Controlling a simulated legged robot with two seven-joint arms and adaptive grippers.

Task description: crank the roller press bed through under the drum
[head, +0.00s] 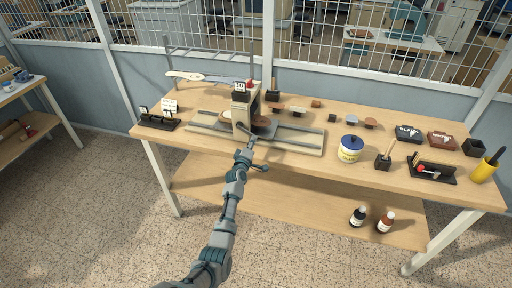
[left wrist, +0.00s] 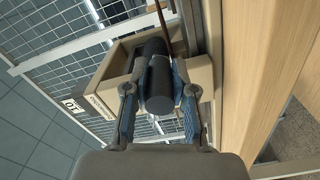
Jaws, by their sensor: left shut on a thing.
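The roller press (head: 241,112) stands near the middle of the table, with a beige housing and a number plate on top. Its long pale bed (head: 300,138) runs left and right through it and shows on both sides. The drum is mostly hidden by the housing. My left gripper (head: 246,152) is at the press's front side. In the left wrist view its two fingers (left wrist: 158,108) are closed on either side of a dark cylindrical crank grip (left wrist: 157,72), beside the beige housing (left wrist: 118,68). My right gripper is in neither view.
A blue-and-white tub (head: 350,149), a dark pot with a brush (head: 384,161) and a yellow cup (head: 484,171) stand to the right. A black rack (head: 158,121) is at the left. Two bottles stand on the lower shelf (head: 300,205). A wire fence rises behind.

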